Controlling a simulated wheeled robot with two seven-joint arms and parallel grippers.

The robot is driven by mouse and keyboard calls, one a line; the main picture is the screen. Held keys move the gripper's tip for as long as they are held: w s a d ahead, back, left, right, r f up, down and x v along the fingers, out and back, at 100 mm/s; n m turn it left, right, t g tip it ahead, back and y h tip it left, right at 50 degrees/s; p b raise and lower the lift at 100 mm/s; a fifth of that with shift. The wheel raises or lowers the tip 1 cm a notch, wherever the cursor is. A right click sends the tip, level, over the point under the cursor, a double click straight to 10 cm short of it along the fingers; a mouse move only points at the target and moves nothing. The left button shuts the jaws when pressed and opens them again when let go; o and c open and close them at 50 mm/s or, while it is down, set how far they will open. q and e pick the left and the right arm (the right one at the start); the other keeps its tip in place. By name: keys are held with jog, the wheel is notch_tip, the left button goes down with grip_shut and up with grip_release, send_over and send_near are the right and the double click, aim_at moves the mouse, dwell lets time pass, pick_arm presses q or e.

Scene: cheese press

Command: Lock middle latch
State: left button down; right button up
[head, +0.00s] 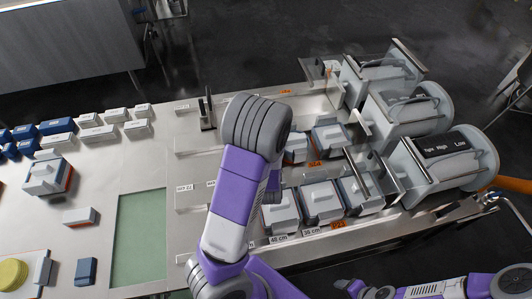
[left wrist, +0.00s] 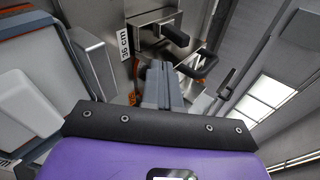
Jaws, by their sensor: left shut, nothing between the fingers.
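My left gripper (left wrist: 163,85) shows in the left wrist view with its grey fingers together and nothing between them. Beyond the fingertips is a steel plate with a black latch handle (left wrist: 171,33), next to a "36 cm" label (left wrist: 124,42). A second dark bent handle (left wrist: 200,64) is right of the fingertips. The fingers appear close to these handles; contact cannot be told. In the head view my left forearm hides the gripper and part of the press bench. I cannot tell for certain which handle is the middle latch. My right gripper (head: 366,289) is at the bottom edge, jaws unclear.
Three press units with clear guards, including the front one (head: 448,158), stand at the bench's right end. White-grey moulds (head: 321,203) sit in rows before them. A green mat (head: 140,238), blue and white blocks and a yellow round (head: 12,273) lie left.

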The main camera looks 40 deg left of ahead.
pick_arm(q)
jog(key=b+x, duration=0.3)
jog(key=x, duration=0.5)
jog(key=shift+f+b, duration=0.15)
jog(key=shift+b, duration=0.15)
jog(key=w+a, duration=0.2)
jog(key=shift+w+a, duration=0.15)
jog(key=shift+w, duration=0.2)
jog(key=shift+w+a+b, duration=0.3)
jog(key=shift+w+a, duration=0.05)
jog(key=shift+w, duration=0.05)
